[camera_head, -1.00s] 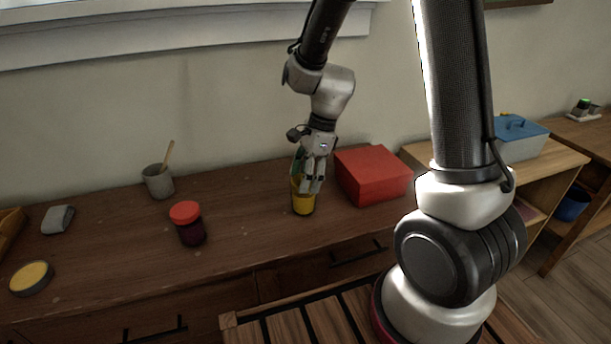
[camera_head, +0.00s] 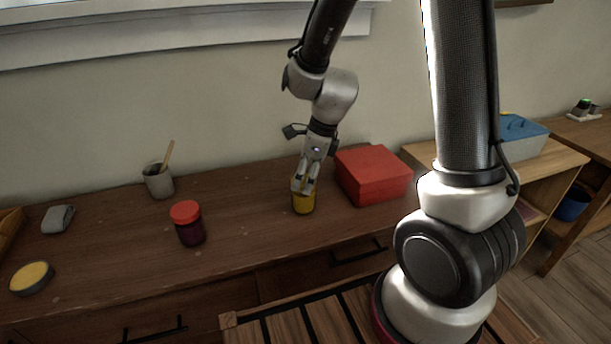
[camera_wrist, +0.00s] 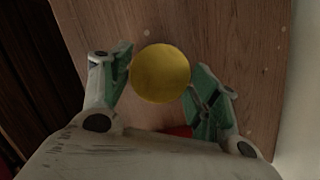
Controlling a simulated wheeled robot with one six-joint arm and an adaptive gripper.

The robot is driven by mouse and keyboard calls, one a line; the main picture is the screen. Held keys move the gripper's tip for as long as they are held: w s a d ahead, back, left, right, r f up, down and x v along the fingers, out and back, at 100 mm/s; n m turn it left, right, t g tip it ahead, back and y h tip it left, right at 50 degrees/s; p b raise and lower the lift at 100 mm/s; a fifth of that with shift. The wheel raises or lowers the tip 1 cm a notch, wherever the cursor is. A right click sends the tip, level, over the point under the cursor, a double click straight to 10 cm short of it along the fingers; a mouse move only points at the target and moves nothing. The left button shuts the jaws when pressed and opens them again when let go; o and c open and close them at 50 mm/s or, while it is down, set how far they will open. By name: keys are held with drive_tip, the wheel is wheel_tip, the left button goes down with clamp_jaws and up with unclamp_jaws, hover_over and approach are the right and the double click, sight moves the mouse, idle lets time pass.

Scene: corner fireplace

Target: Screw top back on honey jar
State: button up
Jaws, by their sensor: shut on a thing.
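The honey jar (camera_head: 303,206) is a small yellow jar standing upright on the brown wooden counter, left of a red box. My gripper (camera_head: 306,185) points down over it with its fingers at the jar's top. In the wrist view a round yellow top (camera_wrist: 160,73), which looks like the jar's lid, sits between my two fingertips (camera_wrist: 162,82). My gripper is shut on this top. The jar's body is hidden beneath it there, and I cannot tell how the lid sits on the thread.
The red box (camera_head: 372,175) stands close to the right of the jar. A dark jar with a red lid (camera_head: 188,223), a grey cup with a wooden stick (camera_head: 158,181), a grey object (camera_head: 58,219) and a yellow-topped round tin (camera_head: 32,278) stand to the left. The counter between is clear.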

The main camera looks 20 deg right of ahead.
drive_tip(key=shift+m, duration=0.5)
drive_tip(key=shift+m+t+h, duration=0.3)
drive_tip(key=shift+m+h, duration=0.1)
drive_tip(key=shift+m, duration=1)
drive_tip(key=shift+m+h, duration=0.3)
drive_tip(key=shift+m, duration=1.2)
drive_tip(key=o, duration=1.1)
drive_tip(key=shift+t, duration=0.3)
